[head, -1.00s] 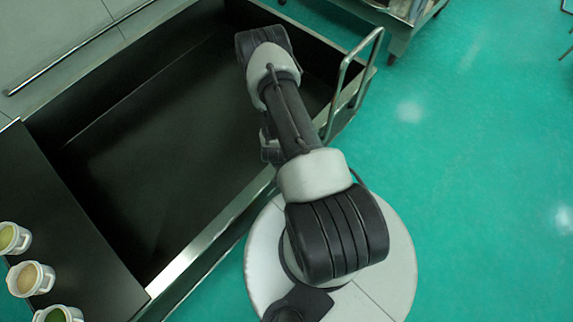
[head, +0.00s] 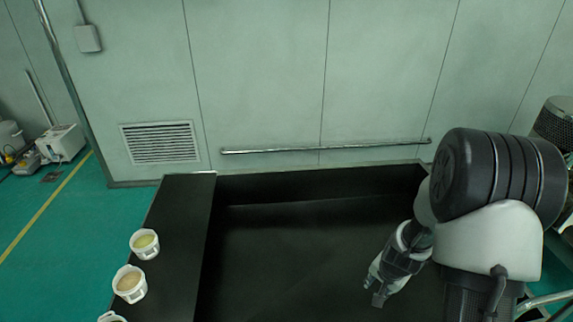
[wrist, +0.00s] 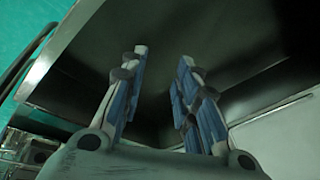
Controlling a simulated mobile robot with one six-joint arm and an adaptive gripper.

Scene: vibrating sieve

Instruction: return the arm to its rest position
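My arm is at the right of the head view, bent, with its forearm pointing down and left over the black-topped bench. My gripper (head: 378,297) hangs above the bench's dark surface (head: 290,255). In the wrist view my gripper (wrist: 160,75) shows two blue-padded fingers standing apart, with nothing between them. It touches nothing that I can see.
Several white cups with coloured contents stand on the raised black ledge at the left, among them a yellowish one (head: 145,242) and a tan one (head: 130,284). A metal rail (head: 325,148) runs along the wall behind. The bench's middle is bare.

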